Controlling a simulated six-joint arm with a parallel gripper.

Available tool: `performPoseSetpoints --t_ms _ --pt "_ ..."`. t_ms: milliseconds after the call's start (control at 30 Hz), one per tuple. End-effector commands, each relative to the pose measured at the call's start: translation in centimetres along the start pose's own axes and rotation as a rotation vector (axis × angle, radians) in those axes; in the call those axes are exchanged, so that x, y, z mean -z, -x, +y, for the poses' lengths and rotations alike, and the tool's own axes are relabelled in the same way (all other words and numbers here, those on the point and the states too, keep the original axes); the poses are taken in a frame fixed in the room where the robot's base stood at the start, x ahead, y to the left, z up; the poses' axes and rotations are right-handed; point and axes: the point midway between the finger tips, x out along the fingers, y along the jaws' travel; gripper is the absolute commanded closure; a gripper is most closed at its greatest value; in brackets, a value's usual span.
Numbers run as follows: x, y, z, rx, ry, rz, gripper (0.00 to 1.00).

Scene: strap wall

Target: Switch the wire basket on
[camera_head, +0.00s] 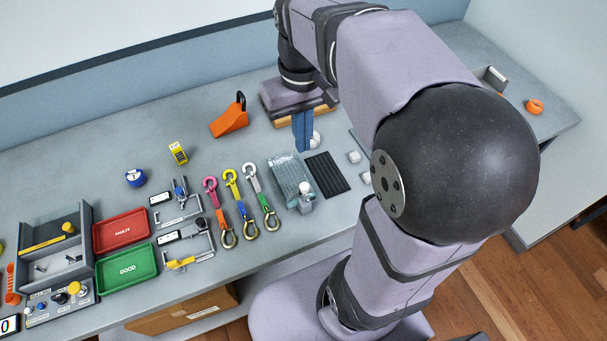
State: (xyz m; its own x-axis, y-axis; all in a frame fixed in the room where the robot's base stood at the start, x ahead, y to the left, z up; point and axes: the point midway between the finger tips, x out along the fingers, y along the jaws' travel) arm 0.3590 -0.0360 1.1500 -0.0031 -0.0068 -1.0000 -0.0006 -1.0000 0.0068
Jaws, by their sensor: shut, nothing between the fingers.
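A control panel (60,303) with several knobs and small switches sits at the lower left; its labels are too small to read. A grey-blue, see-through container (290,180) lies at the middle of the bench; I cannot tell whether it is the wire basket. My gripper (304,147) points down at the back middle of the bench, behind that container. Its blue fingers are shut with nothing between them. It is far to the right of the panel. My arm hides part of the bench on the right.
A red FAULTY tray (122,230), a green GOOD tray (127,270) and a grey bin (84,212) stand at left. Several hooked straps (235,200) lie mid-bench beside two clamp-like fixtures. An orange wedge (229,121) and black ribbed mat (327,174) lie near my gripper.

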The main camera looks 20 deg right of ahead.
Motion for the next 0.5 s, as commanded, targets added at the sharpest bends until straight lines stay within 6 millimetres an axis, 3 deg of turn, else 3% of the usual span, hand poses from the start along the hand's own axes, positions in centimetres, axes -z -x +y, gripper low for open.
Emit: performPoseSetpoints --t_ms 267,500 --pt "0.0 -0.8 0.1 0.000 0.000 -0.003 1.00" --pt "-0.1 -3.9 0.1 0.000 0.000 -0.008 1.00"
